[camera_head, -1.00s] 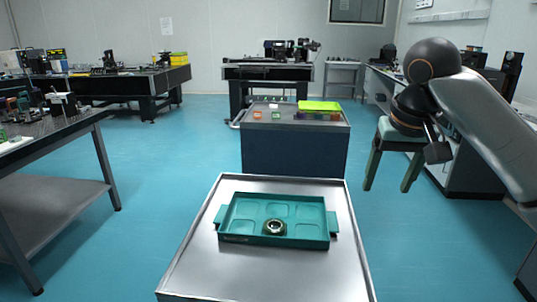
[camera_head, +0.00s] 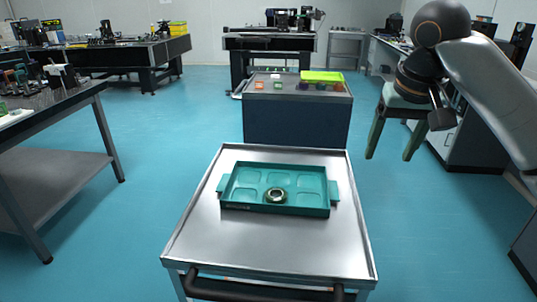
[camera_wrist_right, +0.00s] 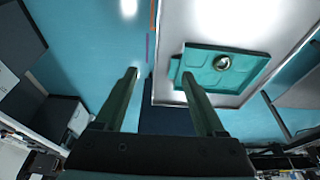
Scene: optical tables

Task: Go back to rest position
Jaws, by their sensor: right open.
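My right gripper (camera_head: 390,157) hangs fingers down at the right of the head view, raised and to the right of the cart. Its two green fingers are apart with nothing between them, as the right wrist view (camera_wrist_right: 160,75) also shows. My left gripper is not in view. A teal tray (camera_head: 228,193) with shallow compartments lies on the metal cart (camera_head: 270,245). A small round metal ring-like part (camera_head: 276,195) sits in the tray's front middle compartment; it also shows in the right wrist view (camera_wrist_right: 222,63).
A second cart (camera_head: 296,122) behind holds small blocks and a yellow-green tray (camera_head: 322,76). A table (camera_head: 60,110) stands at left. A black handle (camera_head: 262,290) runs along the near cart's front. Blue floor (camera_head: 165,130) is open between left table and carts.

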